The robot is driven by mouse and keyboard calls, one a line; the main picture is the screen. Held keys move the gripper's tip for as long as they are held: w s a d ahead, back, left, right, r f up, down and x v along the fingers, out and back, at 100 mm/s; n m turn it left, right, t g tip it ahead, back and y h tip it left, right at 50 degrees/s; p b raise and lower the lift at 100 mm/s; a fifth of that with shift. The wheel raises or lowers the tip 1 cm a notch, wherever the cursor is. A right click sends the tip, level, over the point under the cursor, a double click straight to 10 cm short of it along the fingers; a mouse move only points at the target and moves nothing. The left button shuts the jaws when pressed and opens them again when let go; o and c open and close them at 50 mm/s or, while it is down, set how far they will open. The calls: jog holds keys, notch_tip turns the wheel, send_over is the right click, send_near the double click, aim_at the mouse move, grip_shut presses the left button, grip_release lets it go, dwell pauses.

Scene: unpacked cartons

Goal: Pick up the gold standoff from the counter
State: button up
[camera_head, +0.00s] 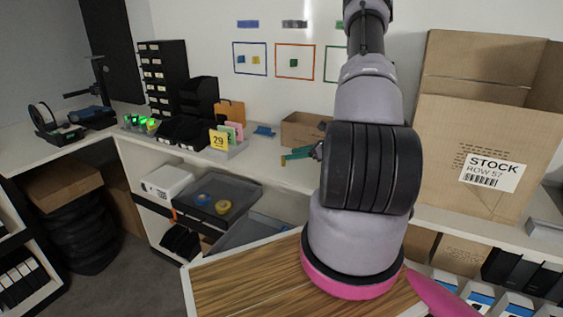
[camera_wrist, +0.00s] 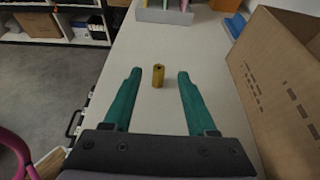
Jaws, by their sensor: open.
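The gold standoff (camera_wrist: 158,76) stands upright on the white counter (camera_wrist: 150,45) in the wrist view. It is a short gold cylinder with a dark hole in its top. My gripper (camera_wrist: 157,78) is open, with one green finger on each side of the standoff and a clear gap to both.
An open cardboard box (camera_wrist: 275,75) stands close to the right finger; it also shows in the head view (camera_head: 301,130). A grey tray (camera_wrist: 163,15) with coloured cards and a blue item (camera_wrist: 234,24) lie farther along. The counter's left edge drops to the floor.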

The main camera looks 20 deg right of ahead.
aim_at(277, 163)
jog(key=x, duration=0.8)
jog(key=shift+a+f, duration=0.1)
jog(key=shift+f, duration=0.15)
grip_shut()
